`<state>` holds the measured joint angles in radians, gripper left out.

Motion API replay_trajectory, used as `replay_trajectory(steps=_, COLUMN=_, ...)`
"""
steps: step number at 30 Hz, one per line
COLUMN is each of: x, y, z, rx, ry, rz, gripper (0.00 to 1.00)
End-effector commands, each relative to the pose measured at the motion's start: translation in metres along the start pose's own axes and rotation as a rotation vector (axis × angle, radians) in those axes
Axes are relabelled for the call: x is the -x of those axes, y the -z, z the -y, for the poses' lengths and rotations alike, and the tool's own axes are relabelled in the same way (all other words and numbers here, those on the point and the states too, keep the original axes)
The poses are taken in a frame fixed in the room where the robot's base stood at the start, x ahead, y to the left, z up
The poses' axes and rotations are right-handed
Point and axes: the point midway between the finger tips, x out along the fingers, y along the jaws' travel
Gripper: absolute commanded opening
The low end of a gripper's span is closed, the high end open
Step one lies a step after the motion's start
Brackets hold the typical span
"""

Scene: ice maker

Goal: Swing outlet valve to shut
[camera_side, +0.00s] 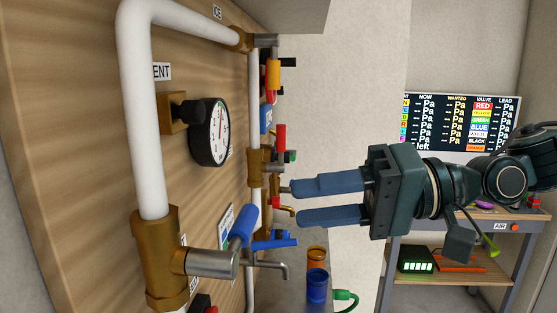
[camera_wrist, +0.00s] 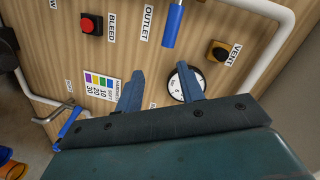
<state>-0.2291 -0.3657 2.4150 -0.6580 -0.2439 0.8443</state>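The OUTLET label (camera_wrist: 148,22) is on the wooden panel at the top of the wrist view. Beside it is a blue handle (camera_wrist: 173,24), partly cut off by the frame edge. In the side view a thick blue handle (camera_side: 242,228) sits by a brass valve body at the lower left; it appears to be the same handle, but its label is not readable there. My gripper (camera_side: 294,202) is open and empty, out in front of the panel, to the right of that handle and apart from it. In the wrist view its fingers (camera_wrist: 158,72) lie below the handle, with a gap between them.
A round gauge (camera_side: 209,132) and white pipe (camera_side: 137,90) stand out from the panel. A second blue lever (camera_side: 272,243) is near a metal spout. The wrist view shows a red BLEED button (camera_wrist: 91,24) and a VENT knob (camera_wrist: 219,50). A bench (camera_side: 395,262) stands behind.

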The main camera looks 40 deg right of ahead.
Motion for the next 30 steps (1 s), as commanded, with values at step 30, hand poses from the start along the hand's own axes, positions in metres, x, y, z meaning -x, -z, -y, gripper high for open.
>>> replay_trajectory(steps=30, x=0.220, y=-0.010, z=-0.171, rx=0.496, ry=-1.076, rz=0.323, gripper=0.38)
